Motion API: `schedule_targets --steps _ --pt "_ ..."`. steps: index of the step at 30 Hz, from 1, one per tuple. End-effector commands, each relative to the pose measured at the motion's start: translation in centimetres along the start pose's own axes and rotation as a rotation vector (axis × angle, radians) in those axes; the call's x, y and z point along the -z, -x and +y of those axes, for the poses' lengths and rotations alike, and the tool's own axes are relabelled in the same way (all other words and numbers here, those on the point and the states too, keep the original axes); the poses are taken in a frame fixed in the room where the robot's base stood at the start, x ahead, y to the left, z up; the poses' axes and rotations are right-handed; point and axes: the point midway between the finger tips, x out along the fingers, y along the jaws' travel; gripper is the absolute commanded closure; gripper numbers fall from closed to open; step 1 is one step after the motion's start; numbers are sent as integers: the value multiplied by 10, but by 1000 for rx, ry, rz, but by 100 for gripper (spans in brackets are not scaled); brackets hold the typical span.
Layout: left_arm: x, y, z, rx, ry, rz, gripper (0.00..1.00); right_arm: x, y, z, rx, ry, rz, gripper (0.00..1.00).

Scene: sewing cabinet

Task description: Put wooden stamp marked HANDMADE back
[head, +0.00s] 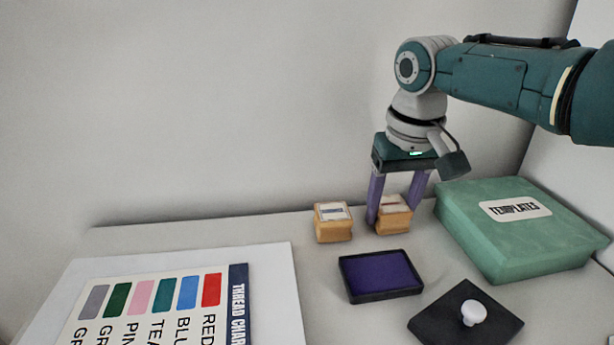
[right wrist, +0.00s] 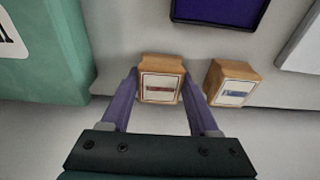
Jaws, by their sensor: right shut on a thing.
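A wooden stamp with a red mark on its white label (head: 394,215) is between the fingers of my right gripper (head: 393,222), at the back of the white top. My right gripper points down and is shut on it. In the right wrist view the same stamp (right wrist: 160,80) sits between the purple fingers (right wrist: 158,100). A second wooden stamp with a blue mark on its label (head: 333,223) stands just to the left, apart from it. The label words are too small to read, so I cannot tell which says HANDMADE. My left gripper is not in view.
A dark ink pad with a purple surface (head: 380,275) lies in front of the stamps. A black plate with a white knob (head: 466,318) is nearer. A green TEMPLATES box (head: 520,240) stands close on the right. A thread chart (head: 160,305) lies at left.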

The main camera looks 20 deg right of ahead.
Motion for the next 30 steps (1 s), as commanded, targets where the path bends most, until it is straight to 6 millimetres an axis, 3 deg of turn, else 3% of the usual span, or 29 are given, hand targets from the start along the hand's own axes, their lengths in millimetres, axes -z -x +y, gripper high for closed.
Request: schedule_targets --steps 5,6,13,23,30 --pt "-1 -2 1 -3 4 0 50 0 -3 0 0 -1 0 94" --pt "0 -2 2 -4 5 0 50 0 -3 0 0 -1 0 36" --pt "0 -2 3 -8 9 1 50 0 -2 0 0 -1 0 10" --pt "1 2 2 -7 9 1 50 1 4 0 0 0 1 8" --pt "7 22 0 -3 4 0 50 2 47 0 1 1 5 8"
